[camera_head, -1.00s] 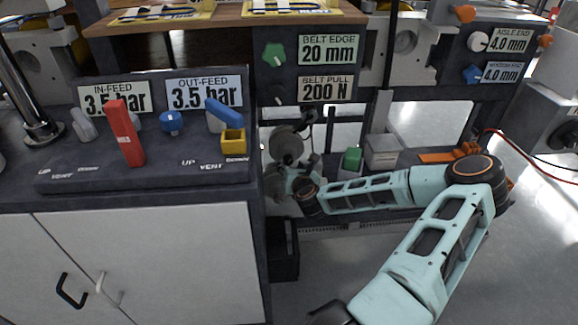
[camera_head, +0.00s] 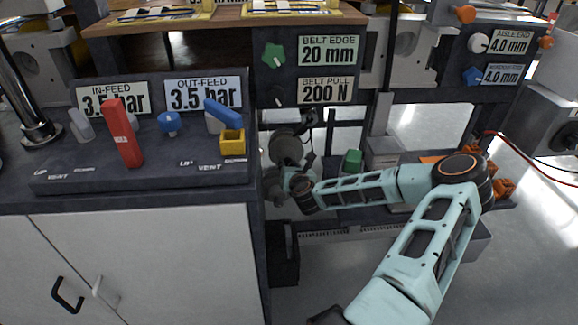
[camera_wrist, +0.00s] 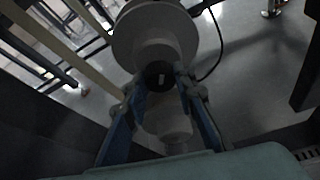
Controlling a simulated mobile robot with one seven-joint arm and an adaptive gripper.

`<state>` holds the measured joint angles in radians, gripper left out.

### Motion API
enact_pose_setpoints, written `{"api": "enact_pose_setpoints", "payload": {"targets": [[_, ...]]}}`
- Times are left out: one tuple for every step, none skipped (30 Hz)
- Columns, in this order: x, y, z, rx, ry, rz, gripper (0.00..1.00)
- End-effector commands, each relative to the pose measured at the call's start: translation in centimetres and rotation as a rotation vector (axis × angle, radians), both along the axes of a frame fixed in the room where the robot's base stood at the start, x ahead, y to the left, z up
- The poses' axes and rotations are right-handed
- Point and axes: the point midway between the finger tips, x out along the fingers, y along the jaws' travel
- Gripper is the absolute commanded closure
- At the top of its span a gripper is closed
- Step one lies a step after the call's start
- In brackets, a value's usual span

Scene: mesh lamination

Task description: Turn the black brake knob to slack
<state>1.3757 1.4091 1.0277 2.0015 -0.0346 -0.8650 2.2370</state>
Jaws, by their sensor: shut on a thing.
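The black brake knob (camera_wrist: 160,74), with a short white mark on its face, shows in the wrist view at the end of a grey stepped round hub (camera_wrist: 155,40). My gripper (camera_wrist: 162,83) has its two blue fingers on either side of the knob and is shut on it. The white mark stands close to upright in this view. The fingers cover the knob's sides. In the head view my pale teal arm (camera_head: 365,187) reaches left under the machine's bench, and the fingers and the held knob cannot be made out there.
A panel has a green knob (camera_head: 273,56) by BELT EDGE 20 mm and a small dark knob (camera_head: 277,95) by the BELT PULL 200 N sign (camera_head: 325,91). At left, a dark console (camera_head: 150,177) carries red, blue and yellow controls. A green block (camera_head: 352,161) sits behind my arm.

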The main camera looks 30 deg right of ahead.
Motion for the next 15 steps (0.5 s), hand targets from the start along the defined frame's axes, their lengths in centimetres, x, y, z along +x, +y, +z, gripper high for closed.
{"api": "enact_pose_setpoints", "payload": {"targets": [[-0.01,0.01,-0.01,0.000,0.000,0.000,1.00],[-0.01,0.02,0.00,-0.001,0.000,0.000,1.00],[-0.01,0.02,0.01,-0.002,0.001,0.000,1.00],[0.00,0.03,0.01,-0.004,0.002,0.001,1.00],[0.01,0.05,0.03,-0.007,0.003,0.001,1.00],[0.02,0.07,0.06,-0.014,0.007,0.001,1.00],[0.02,0.07,0.08,-0.021,0.010,0.001,1.00],[0.02,0.08,0.10,-0.029,0.014,0.001,1.00],[0.01,0.08,0.13,-0.040,0.021,0.001,1.00],[0.02,0.09,0.14,-0.052,0.026,0.001,1.00],[0.04,0.13,0.16,-0.066,0.032,0.001,1.00],[0.07,0.17,0.22,-0.084,0.041,0.001,1.00],[0.09,0.20,0.25,-0.100,0.049,0.002,1.00],[0.09,0.21,0.26,-0.118,0.058,0.002,1.00],[0.11,0.24,0.26,-0.143,0.070,0.002,1.00]]}}
